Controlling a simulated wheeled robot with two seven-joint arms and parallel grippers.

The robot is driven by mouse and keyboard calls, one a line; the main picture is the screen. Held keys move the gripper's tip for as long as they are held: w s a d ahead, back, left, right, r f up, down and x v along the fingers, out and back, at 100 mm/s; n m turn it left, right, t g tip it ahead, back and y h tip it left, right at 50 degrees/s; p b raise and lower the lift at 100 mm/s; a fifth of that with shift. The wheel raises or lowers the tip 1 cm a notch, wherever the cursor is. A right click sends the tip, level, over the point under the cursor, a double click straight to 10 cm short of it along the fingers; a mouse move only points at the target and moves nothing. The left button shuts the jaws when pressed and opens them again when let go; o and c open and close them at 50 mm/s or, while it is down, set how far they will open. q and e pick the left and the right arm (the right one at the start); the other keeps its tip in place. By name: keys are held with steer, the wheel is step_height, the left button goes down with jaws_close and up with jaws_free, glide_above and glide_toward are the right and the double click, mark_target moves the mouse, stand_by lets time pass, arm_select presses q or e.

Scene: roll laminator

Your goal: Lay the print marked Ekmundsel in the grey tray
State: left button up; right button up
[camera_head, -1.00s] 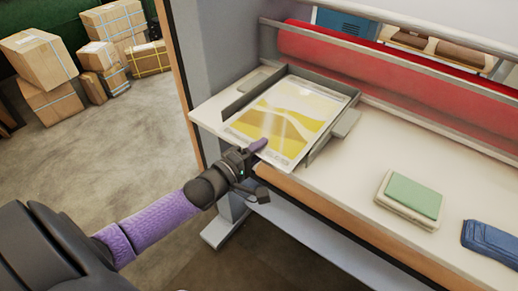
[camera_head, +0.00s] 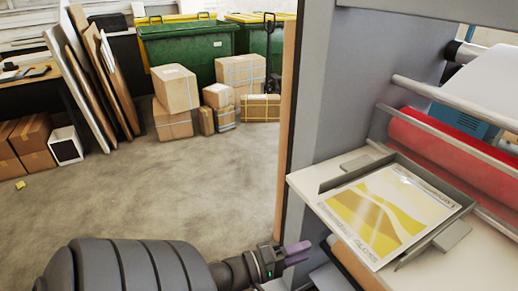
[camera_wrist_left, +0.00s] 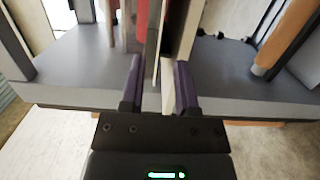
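The print (camera_head: 388,212), a yellow and white sheet with wavy bands and a pale border, lies flat within the grey tray (camera_head: 335,179) on the laminator's table. Lettering shows on its border but is too small to read surely. My left gripper (camera_head: 298,251), with purple fingers, is left of the print's near corner, in front of the table and apart from the print. In the left wrist view the gripper (camera_wrist_left: 159,68) has its two fingers spread, and the table's edge shows beyond the gap. My right gripper is not in view.
The laminator's red roller (camera_head: 450,150) runs behind the tray, beside a grey upright (camera_head: 350,90). Cardboard boxes (camera_head: 175,88) and green bins (camera_head: 190,48) stand at the back. Leaning boards (camera_head: 105,80) are at left. The floor (camera_head: 170,185) between is clear.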

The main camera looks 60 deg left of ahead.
arm_select(q)
steer(key=s+a+f+m+g+y, duration=0.1)
steer(key=s+f+m+g+y, duration=0.2)
steer(key=f, duration=0.7)
steer(key=s+f+m+g+y, duration=0.1)
steer(key=s+f+m+g, duration=0.3)
steer(key=f, duration=0.6)
steer(key=s+d+f+m+g, duration=0.5)
steer(key=s+f, duration=0.1)
steer(key=s, duration=0.3)
steer(key=s+d+f+m+g, duration=0.4)
steer(key=s+d+f+m, duration=0.1)
steer(key=s, duration=0.5)
step_height(320, 180, down, 2)
steer(key=shift+d+f+m+g, duration=0.15)
steer(key=shift+m+g, duration=0.25)
steer(key=shift+m, duration=0.2)
